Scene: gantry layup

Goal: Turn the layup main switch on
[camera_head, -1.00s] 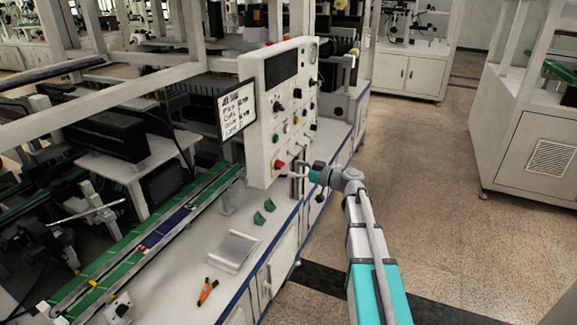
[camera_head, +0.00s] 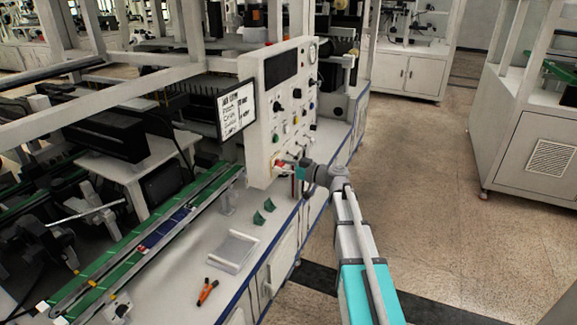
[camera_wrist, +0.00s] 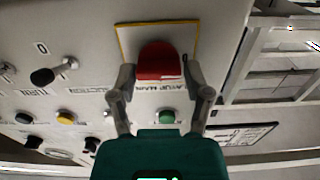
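The main switch is a red knob (camera_wrist: 158,62) on a yellow-edged plate (camera_wrist: 183,38), with a partly covered label reading "LAYUP MAIN" beside it, upside down in the wrist view. In the head view the red knob (camera_head: 278,163) sits low on the white control panel (camera_head: 256,130). My gripper (camera_wrist: 158,80) has one finger on each side of the knob. The fingers are spread and close to its sides; I cannot tell that they touch it. In the head view my gripper (camera_head: 292,165) is right at the panel face, partly covering the knob.
A black selector (camera_wrist: 42,76), a yellow button (camera_wrist: 66,118) and a green button (camera_wrist: 166,117) are close by on the panel. A display screen (camera_head: 236,109) stands left of the panel. Green clips (camera_head: 264,211) and an orange-handled tool (camera_head: 207,291) lie on the bench. The floor to the right is clear.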

